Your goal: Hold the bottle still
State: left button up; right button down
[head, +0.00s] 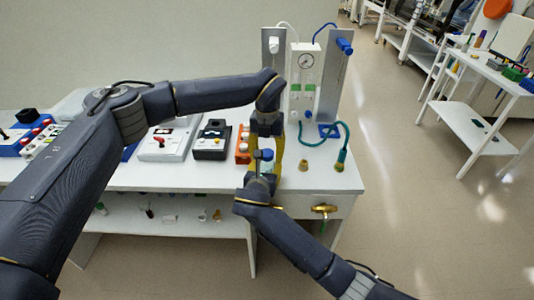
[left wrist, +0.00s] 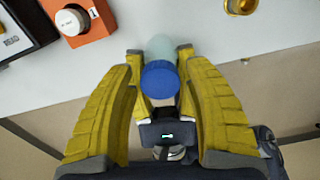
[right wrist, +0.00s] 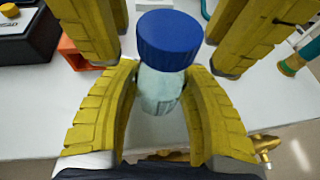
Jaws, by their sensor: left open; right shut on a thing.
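The bottle has a pale translucent body (right wrist: 158,92) and a ribbed blue cap (right wrist: 168,40). My right gripper (right wrist: 160,72) is shut on the bottle's body, one yellow finger on each side. In the left wrist view the cap (left wrist: 160,78) lies between the yellow fingers of my left gripper (left wrist: 158,54), which is open with gaps on both sides. In the head view the left gripper is above the right one, and the blue cap (head: 266,154) shows between them. The bottle's body is largely hidden there by the grippers.
The bottle is near the white bench's front edge. An orange box (head: 243,146) and a black device (head: 212,140) stand to the left. A gauge panel (head: 304,80) stands behind. A teal hose (head: 342,150), small brass fittings (head: 303,165) and a brass valve (head: 324,208) are right.

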pick_arm(q)
jog(key=shift+r, duration=0.15)
notch_tip(320, 180, up, 12)
dwell(0.5)
pick_arm(e)
jog(key=c, duration=0.6)
grip_release()
jog(key=v, duration=1.2)
jog(key=shift+r, duration=0.1)
